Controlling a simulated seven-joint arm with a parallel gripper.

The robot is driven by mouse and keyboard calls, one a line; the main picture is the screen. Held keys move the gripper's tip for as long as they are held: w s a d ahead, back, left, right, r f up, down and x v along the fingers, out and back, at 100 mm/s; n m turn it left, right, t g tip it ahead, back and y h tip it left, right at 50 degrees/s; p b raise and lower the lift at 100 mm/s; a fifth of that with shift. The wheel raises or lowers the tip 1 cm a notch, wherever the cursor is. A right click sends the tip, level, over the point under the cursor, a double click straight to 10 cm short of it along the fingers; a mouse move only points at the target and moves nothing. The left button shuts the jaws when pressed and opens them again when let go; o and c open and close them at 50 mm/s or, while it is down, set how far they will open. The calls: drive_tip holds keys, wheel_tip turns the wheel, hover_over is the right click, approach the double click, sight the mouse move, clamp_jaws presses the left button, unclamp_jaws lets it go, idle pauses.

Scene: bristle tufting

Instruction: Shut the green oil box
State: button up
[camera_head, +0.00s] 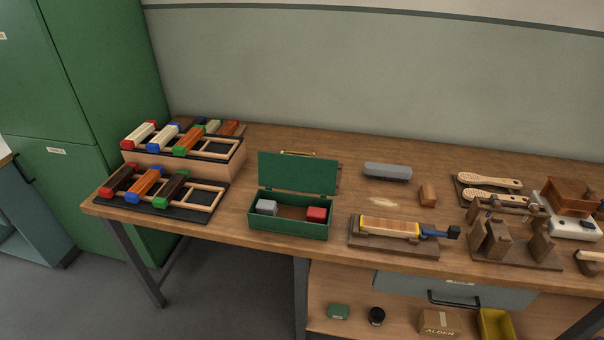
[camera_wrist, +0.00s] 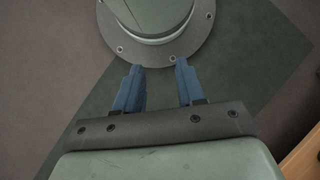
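The green oil box (camera_head: 287,229) stands near the front edge of the workbench, left of the middle. Its lid (camera_head: 297,174) is raised upright at the back, with a brass-coloured piece at its top edge. Inside lie a grey block (camera_head: 266,207) and a red block (camera_head: 316,214), at opposite ends. My gripper (camera_wrist: 158,88) shows only in the wrist view; its two blue fingers are apart with nothing between them. It is away from the box, which is not in the wrist view.
Left of the box are two racks of coloured blocks (camera_head: 160,190). To its right are a clamped wooden piece (camera_head: 392,228), a grey bar (camera_head: 388,172) and a small wood block (camera_head: 428,195). Brushes (camera_head: 490,181) and fixtures fill the right end. Bench space in front of the box is narrow.

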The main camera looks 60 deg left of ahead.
drive_tip(key=w+a+r+n+t+y, duration=0.15)
drive_tip(key=w+a+r+n, duration=0.55)
drive_tip(key=w+a, duration=0.7)
drive_tip(key=w+a+r+n+y, duration=0.2)
drive_tip(key=w+a+r+n, duration=0.4)
drive_tip(key=a+r, duration=0.75)
drive_tip(key=a+r+n+t, duration=0.1)
drive_tip(key=a+r+n, duration=0.3)
drive_tip(key=a+r, duration=1.35)
drive_tip(key=a+r+n, duration=0.5)
drive_tip(key=a+r, duration=0.9)
drive_tip(key=a, duration=0.6)
drive_tip(key=a+r+n+t, duration=0.1)
drive_tip(key=a+r+n, duration=0.3)
drive_tip(key=a+r, duration=1.25)
hover_over(298, 170)
drive_tip(key=w+a, duration=0.2)
drive_tip(key=w, duration=0.3)
drive_tip(key=shift+h, duration=0.35)
drive_tip(key=f, duration=1.3)
drive_tip(key=shift+s+f, duration=0.2)
drive_tip(key=shift+f, duration=0.2)
clamp_jaws()
